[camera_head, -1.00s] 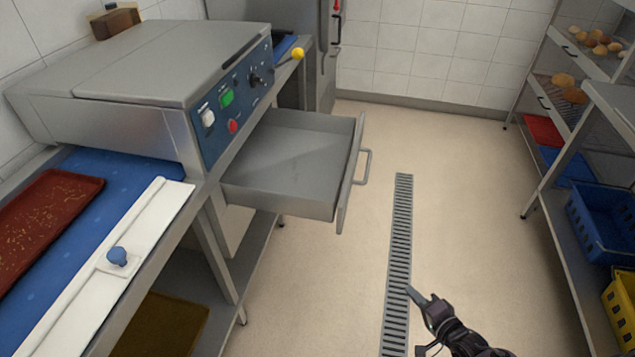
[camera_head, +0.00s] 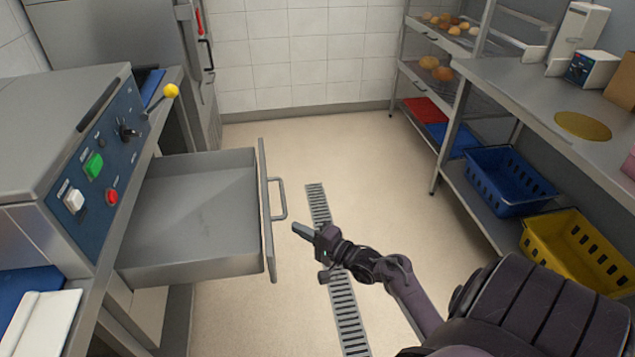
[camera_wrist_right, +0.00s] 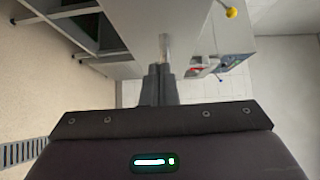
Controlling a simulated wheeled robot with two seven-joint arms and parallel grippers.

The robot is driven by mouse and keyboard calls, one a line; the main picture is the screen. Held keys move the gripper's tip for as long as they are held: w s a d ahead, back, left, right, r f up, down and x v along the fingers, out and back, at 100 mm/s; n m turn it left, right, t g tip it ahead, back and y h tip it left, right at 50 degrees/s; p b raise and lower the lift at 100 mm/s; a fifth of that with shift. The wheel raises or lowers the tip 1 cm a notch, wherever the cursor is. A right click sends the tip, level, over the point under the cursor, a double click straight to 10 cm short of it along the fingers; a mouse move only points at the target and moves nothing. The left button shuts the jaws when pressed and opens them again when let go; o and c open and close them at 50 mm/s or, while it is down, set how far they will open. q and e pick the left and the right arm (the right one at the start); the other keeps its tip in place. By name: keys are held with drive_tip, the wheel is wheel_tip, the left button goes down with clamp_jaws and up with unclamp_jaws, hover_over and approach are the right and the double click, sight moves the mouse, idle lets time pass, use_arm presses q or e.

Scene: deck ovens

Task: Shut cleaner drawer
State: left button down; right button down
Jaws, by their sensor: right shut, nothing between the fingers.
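The cleaner drawer (camera_head: 190,215) is a grey metal tray pulled well out of the machine with the blue control panel (camera_head: 95,165). Its front panel (camera_head: 267,215) carries a bar handle (camera_head: 281,198) on the outer side. My right gripper (camera_head: 300,231) is shut and empty. In the head view its tip appears just right of the drawer front and a little below the handle, with a small gap showing. In the right wrist view the shut fingers (camera_wrist_right: 161,80) point toward grey metal surfaces. My left gripper is out of view.
A floor drain (camera_head: 345,310) runs under my right arm. At right, a steel table (camera_head: 520,105) has a blue crate (camera_head: 507,180) and a yellow crate (camera_head: 575,250) on its lower shelf. A yellow-knobbed lever (camera_head: 170,91) sticks out above the drawer. Open floor lies between.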

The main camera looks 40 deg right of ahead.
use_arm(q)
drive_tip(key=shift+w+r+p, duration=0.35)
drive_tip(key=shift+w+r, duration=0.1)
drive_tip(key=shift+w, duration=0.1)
use_arm(e)
drive_tip(key=w+a, duration=0.2)
drive_tip(key=a, duration=0.1)
drive_tip(key=shift+w+a, duration=0.3)
drive_tip(key=shift+w, duration=0.1)
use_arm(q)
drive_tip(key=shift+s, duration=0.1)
use_arm(e)
drive_tip(key=shift+a, duration=0.1)
